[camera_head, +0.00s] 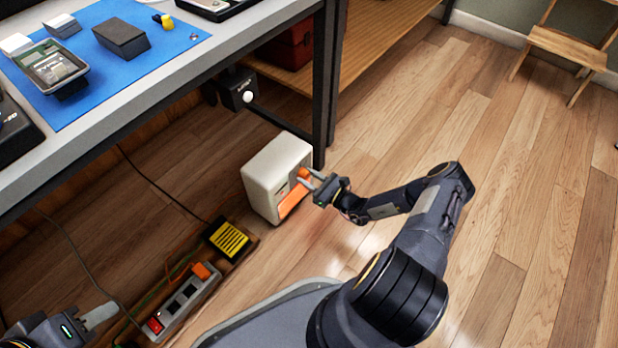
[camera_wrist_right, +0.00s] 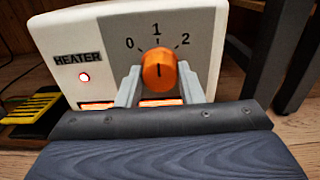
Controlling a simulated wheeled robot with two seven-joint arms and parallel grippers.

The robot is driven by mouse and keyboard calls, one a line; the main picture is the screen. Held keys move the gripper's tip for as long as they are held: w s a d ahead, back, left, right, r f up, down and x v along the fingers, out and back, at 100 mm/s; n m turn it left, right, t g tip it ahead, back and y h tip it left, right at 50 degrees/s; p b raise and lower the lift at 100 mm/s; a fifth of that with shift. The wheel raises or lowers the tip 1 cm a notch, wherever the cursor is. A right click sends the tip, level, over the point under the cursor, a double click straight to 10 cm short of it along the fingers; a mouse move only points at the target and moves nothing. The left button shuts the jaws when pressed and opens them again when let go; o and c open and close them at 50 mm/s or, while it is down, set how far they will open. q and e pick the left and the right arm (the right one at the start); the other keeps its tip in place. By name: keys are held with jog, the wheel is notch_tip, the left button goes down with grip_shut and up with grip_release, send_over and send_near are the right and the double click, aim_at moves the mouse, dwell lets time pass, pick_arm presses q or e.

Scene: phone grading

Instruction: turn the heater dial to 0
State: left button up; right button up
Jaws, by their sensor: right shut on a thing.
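The white heater (camera_head: 268,172) stands on the floor beside the table leg. Its front shows in the right wrist view (camera_wrist_right: 110,40), with the word HEATER and a lit red lamp (camera_wrist_right: 84,77). The orange dial (camera_wrist_right: 158,70) sits below the marks 0, 1 and 2. Its dark line is about upright, in line with 1. My right gripper (camera_head: 310,180) is shut on the dial, one finger on each side, also in the right wrist view (camera_wrist_right: 160,88). Orange glowing slots show below the dial, partly hidden by the fingers. My left gripper (camera_head: 98,316) is partly in view at the lower left, away from the heater.
A power strip (camera_head: 184,302) with a red switch and an orange plug lies on the floor. A yellow-and-black item (camera_head: 228,240) lies near the heater. The workbench (camera_head: 150,92) with a blue mat is above left.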

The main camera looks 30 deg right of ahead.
jog(key=shift+n, duration=0.3)
jog(key=n+p, duration=0.2)
jog(key=n, duration=0.2)
jog(key=shift+r+p, duration=0.1)
jog(key=shift+p, duration=0.2)
jog(key=shift+n+p, duration=0.8)
jog(key=shift+n, duration=1.3)
jog(key=o, duration=1)
jog(key=shift+d, duration=0.1)
jog(key=p+v, duration=0.2)
jog(key=v, duration=0.5)
jog(key=shift+s, duration=0.35)
